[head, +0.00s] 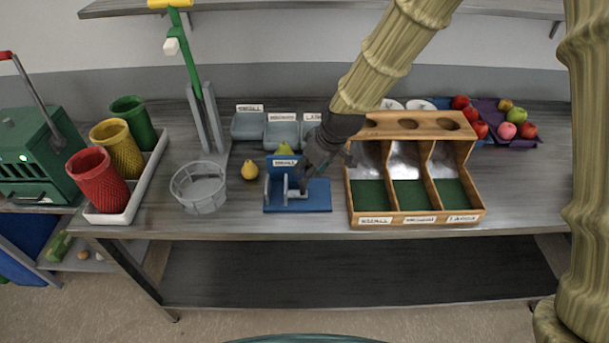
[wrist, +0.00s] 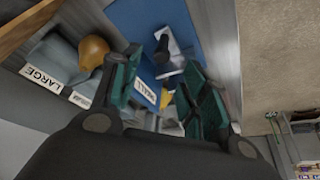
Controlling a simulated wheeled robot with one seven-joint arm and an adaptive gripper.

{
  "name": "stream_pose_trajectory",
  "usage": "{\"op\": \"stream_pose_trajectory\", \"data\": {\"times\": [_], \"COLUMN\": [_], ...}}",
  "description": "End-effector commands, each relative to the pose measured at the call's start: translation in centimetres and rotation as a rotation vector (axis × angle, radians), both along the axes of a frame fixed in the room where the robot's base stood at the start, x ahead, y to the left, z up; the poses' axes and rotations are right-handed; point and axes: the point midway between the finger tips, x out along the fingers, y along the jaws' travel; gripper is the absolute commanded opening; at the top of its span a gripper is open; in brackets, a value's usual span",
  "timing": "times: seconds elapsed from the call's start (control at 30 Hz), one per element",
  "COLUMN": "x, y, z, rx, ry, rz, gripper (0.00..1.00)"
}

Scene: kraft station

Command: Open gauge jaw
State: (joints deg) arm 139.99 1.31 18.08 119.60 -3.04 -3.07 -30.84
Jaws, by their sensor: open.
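The gauge (head: 297,200) has a blue base and grey jaw parts, and stands on the table left of the wooden sorter. A label reading SMALL is on it, and a green-yellow fruit (head: 284,150) shows just behind that label. In the wrist view the gauge's blue base (wrist: 145,22) and a grey jaw piece with a dark knob (wrist: 168,48) lie beyond my fingers. My gripper (head: 312,178) is at the gauge's right side, pointing down. Its green-padded fingers (wrist: 162,95) are open with nothing clearly held. Whether a finger touches the jaw, I cannot tell.
A yellow pear (head: 249,170) and a wire basket (head: 199,187) stand left of the gauge. Grey labelled bins (head: 281,134) are behind it. The wooden sorter (head: 415,218) is close on the right. Red, yellow and green cups stand in a white tray (head: 128,214) far left.

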Motion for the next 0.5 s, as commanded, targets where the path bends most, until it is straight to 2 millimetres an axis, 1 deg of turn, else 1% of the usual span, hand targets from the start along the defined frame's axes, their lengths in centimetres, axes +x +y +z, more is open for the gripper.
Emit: {"op": "stream_pose_trajectory", "data": {"times": [0.3,0.5], "x": [0.8,1.3], "y": [0.9,1.4], "z": [-3.0,-4.6], "rx": [-0.001,0.000], "ry": [0.002,0.001], "rz": [0.000,0.000], "gripper": [0.45,0.45]}}
